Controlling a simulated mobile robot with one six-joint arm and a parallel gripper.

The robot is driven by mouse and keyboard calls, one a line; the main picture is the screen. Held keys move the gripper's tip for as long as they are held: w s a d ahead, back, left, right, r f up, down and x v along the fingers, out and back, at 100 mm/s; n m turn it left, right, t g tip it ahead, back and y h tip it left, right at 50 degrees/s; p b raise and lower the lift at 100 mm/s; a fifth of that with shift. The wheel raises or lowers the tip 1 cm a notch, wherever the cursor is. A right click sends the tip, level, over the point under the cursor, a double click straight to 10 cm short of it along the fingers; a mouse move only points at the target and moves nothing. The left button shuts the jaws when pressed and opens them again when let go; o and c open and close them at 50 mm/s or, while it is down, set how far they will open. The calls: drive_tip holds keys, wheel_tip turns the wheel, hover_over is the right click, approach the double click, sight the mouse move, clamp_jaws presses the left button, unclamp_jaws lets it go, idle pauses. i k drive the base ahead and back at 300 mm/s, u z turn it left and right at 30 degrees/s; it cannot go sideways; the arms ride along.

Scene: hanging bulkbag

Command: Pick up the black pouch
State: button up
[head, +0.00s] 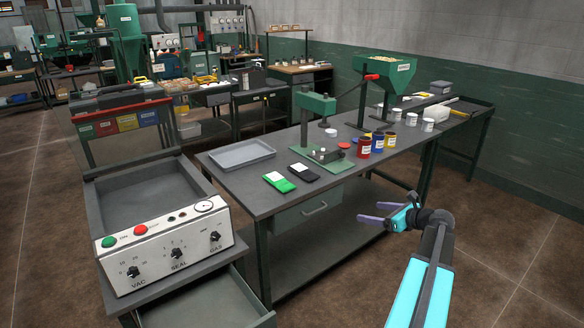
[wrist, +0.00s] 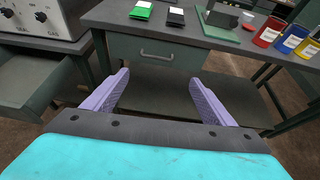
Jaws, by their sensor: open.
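The black pouch (head: 303,171) lies flat on the dark tabletop, close to its front edge, with a white label on it. A green pouch (head: 278,181) lies just left of it. In the wrist view the black pouch (wrist: 175,16) shows at the top centre, with the green pouch (wrist: 142,10) to its left. My gripper (head: 385,214) is open and empty, with purple fingers, in front of the table and to the right of the pouch. In the wrist view my gripper's fingers (wrist: 155,95) stand wide apart, with the table's drawer beyond them.
A green press (head: 318,120) stands just behind the pouches. Red, blue and yellow cans (head: 378,142) stand to the right. A grey tray (head: 241,154) lies at the table's left. A vacuum sealer (head: 165,245) stands at left, above an open drawer (head: 215,300).

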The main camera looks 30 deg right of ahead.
sight(299, 170)
drive_tip(key=i, duration=1.1)
drive_tip(key=z, duration=0.05)
